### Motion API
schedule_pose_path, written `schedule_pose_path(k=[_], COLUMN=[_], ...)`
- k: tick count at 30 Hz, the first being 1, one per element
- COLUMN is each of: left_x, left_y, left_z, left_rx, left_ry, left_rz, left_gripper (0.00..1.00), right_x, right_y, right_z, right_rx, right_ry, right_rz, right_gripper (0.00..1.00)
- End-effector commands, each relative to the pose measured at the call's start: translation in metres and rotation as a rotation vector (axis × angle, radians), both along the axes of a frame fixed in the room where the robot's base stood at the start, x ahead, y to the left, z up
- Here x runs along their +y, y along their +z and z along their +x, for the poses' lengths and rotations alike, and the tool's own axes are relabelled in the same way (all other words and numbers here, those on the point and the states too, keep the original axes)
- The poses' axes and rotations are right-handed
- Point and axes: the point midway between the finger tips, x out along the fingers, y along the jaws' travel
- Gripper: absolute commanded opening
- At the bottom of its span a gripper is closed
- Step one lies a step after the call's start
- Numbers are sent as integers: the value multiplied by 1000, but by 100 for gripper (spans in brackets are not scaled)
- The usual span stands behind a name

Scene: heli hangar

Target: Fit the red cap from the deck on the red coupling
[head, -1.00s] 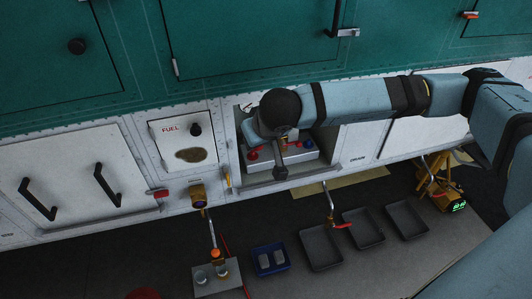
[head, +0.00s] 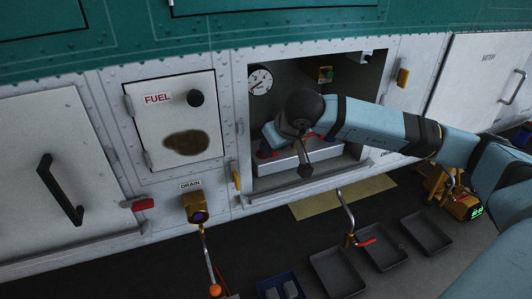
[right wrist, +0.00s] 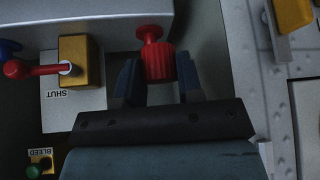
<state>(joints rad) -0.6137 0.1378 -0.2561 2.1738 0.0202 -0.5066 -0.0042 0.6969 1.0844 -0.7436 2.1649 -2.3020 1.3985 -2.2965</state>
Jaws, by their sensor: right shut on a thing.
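My right gripper is inside the open bay, its fingers hidden in the head view by my own wrist. In the right wrist view my right gripper (right wrist: 158,78) is shut on the ribbed red cap (right wrist: 159,62), with a finger on each side. The red coupling (right wrist: 149,33) shows just beyond the cap, at the edge of the grey block. The cap and coupling line up closely; I cannot tell whether they touch or how far the cap sits on. A red part at the left end of the block (head: 263,153) shows in the head view. My left gripper is not in view.
A red valve handle (right wrist: 25,69) and brass block (right wrist: 80,62) sit beside the coupling. The bay holds a gauge (head: 260,80). A yellow latch (right wrist: 290,14) is near the bay edge. Grey trays (head: 337,272) and a blue bin (head: 279,285) lie on the deck below.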

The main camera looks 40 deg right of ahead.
Motion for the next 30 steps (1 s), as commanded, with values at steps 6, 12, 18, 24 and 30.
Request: schedule_pose_path(k=[6,12,18,24,30], left_x=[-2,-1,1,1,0], left_y=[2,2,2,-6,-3], left_z=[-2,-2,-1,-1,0], left_rx=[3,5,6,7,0], left_ry=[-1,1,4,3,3], left_rz=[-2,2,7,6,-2], left_gripper=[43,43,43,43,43], right_x=[-3,-6,-10,-13,-15], right_y=[1,-1,-3,-11,-15], right_z=[12,27,43,56,64], right_rx=[0,0,0,-1,0], right_ry=[-2,-1,-2,-1,0], right_rz=[1,2,2,1,1], right_gripper=[12,12,12,12,12])
